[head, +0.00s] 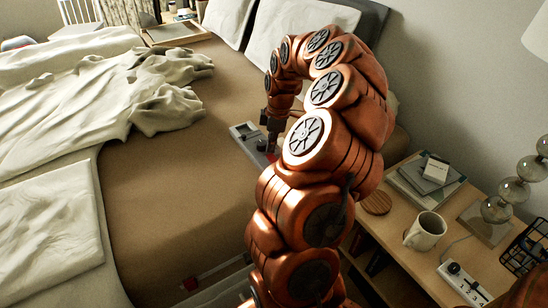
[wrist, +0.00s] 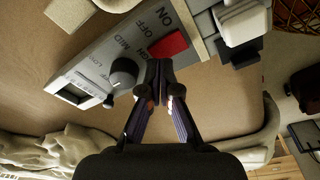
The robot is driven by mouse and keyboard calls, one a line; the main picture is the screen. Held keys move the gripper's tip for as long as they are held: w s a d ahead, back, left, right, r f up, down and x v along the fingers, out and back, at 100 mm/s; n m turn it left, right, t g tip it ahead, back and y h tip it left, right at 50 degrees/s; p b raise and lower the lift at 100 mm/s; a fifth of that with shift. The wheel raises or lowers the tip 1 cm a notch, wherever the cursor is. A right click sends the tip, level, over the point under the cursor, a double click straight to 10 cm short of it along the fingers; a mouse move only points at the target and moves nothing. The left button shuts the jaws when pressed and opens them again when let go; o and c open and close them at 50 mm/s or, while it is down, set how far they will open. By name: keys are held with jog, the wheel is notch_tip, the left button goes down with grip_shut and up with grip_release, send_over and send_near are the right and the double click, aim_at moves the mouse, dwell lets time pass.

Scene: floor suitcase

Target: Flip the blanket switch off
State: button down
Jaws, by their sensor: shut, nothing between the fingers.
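The blanket's grey control box (head: 243,131) lies on the brown bed surface, partly hidden by my arm. In the wrist view the box (wrist: 90,62) shows a red switch (wrist: 168,44) beside the printed words ON and OFF. A round dark knob (wrist: 123,72) and a small display (wrist: 73,93) sit further left on it. I cannot tell which way the switch is set. My gripper (wrist: 158,70) is shut and empty, its fingertips just below the red switch in the picture and right of the knob. Contact cannot be made out. In the head view my gripper (head: 271,148) points down at the box.
A nightstand (head: 400,245) on the right holds a mug (head: 425,232), books (head: 412,188), a round coaster (head: 376,202) and a small white device (head: 464,286). A crumpled pale blanket (head: 120,90) covers the bed's left. Pillows (head: 295,22) lie at the head end.

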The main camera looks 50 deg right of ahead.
aim_at(271, 156)
jog(key=shift+f+b, duration=0.45)
jog(key=shift+f, duration=0.65)
dwell(0.7)
jog(key=shift+r+p, duration=1.4)
jog(key=shift+r, duration=2.15)
jog(key=shift+w, duration=0.1)
